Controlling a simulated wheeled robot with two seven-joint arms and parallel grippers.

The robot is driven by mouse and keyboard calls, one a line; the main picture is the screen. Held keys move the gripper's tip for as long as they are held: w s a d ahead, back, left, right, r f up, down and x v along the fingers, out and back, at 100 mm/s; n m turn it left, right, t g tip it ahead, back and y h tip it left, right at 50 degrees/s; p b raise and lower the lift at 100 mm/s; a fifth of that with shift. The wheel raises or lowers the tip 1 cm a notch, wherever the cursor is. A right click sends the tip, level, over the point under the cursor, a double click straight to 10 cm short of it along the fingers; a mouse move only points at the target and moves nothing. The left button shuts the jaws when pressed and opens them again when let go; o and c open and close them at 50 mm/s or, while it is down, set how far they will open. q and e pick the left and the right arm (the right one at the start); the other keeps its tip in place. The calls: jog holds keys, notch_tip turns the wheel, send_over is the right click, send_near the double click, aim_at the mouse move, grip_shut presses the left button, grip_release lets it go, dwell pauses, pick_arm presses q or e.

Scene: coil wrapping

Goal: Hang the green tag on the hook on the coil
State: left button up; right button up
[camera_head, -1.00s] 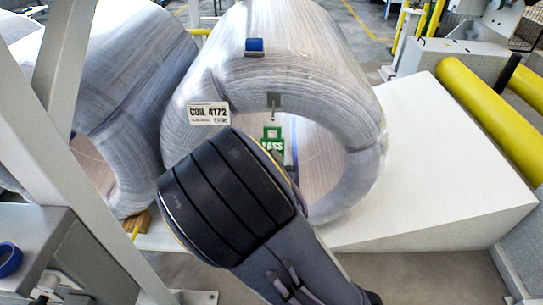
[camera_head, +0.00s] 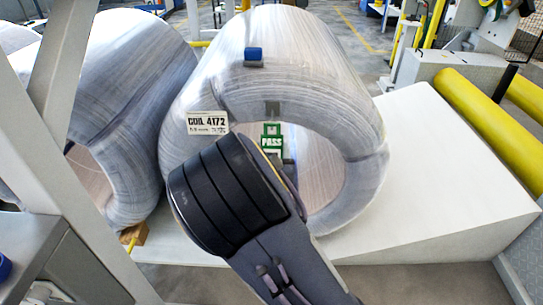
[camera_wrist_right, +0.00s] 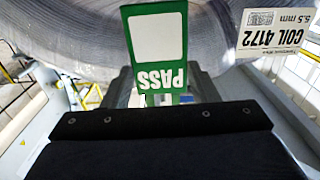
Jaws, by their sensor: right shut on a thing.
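The green tag (camera_head: 271,142), marked PASS, is in front of the coil's opening in the head view. It also shows large in the right wrist view (camera_wrist_right: 157,47), with its lettering upside down. My right gripper (camera_wrist_right: 165,92) is shut on the tag's end, one dark finger on each side. In the head view its fingers are mostly hidden behind my wrist. The hook (camera_head: 272,107) is a small grey piece on the upper inner edge of the wrapped coil (camera_head: 300,55). The tag's top is just below the hook; I cannot tell if they touch. My left gripper is not in view.
A white label (camera_head: 207,123) reading COIL 4172 is on the coil's face, left of the hook. A blue-topped block (camera_head: 254,56) sits on the coil. A second coil (camera_head: 115,90) stands close at left. Yellow rollers (camera_head: 487,120) lie at right.

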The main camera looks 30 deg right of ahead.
aim_at(272, 149)
jog(key=shift+x, duration=0.85)
jog(key=shift+w+d+f+b, duration=0.4)
jog(key=shift+w+f+b, duration=0.1)
jog(key=shift+w+b, duration=0.2)
jog(key=o, duration=1.1)
jog(key=shift+s, duration=0.1)
jog(key=p+v, duration=0.1)
jog(key=v, duration=0.6)
jog(key=shift+s+a, duration=0.2)
jog(key=shift+s, duration=0.1)
